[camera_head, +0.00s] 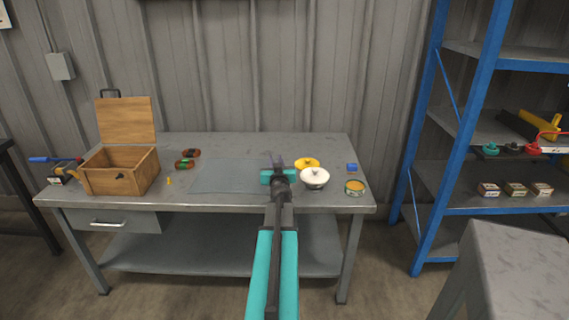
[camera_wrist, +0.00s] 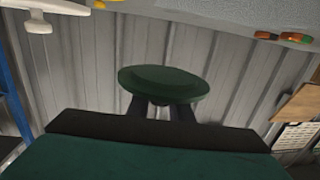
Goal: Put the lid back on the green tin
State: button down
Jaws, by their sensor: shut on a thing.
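The green tin (camera_head: 355,187) stands open at the right front of the workbench, with an orange-yellow inside. My gripper (camera_head: 276,160) is above the middle of the bench, to the left of the tin and apart from it. In the wrist view my gripper (camera_wrist: 162,108) is shut on a round dark green lid (camera_wrist: 163,82). The lid hides the fingertips there. I cannot make out the lid in the head view.
An open wooden box (camera_head: 121,178) stands at the left. A blue shelf rack (camera_head: 433,170) is at the right.

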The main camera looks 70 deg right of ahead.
jog(key=w+a+r+n+t+y, duration=0.2)
jog(key=w+a+n+t+y, duration=0.1)
jog(key=w+a, duration=0.5)
jog(key=w+a+r+n+t+y, duration=0.2)
jog(key=w+a+t, duration=0.1)
jog(key=w+a, duration=0.55)
jog(key=w+a+n+t+y, duration=0.3)
jog(key=w+a+n+y, duration=0.4)
jog(key=w+a, duration=0.8)
jog(key=a+f+n+g+y, duration=0.2)
jog(key=a+y, duration=0.4)
jog(key=a, duration=0.8)
jog(key=s+a+f+n+g+y, duration=0.1)
jog(key=a+n+y, duration=0.4)
jog(key=a, duration=0.9)
jog(key=s+a+f+n+g+y, duration=0.1)
jog(key=a+f+n+g+y, duration=0.3)
jog(key=a, duration=1)
jog(key=y, duration=0.2)
jog(key=shift+s+y, duration=0.2)
jog(key=shift+y, duration=0.1)
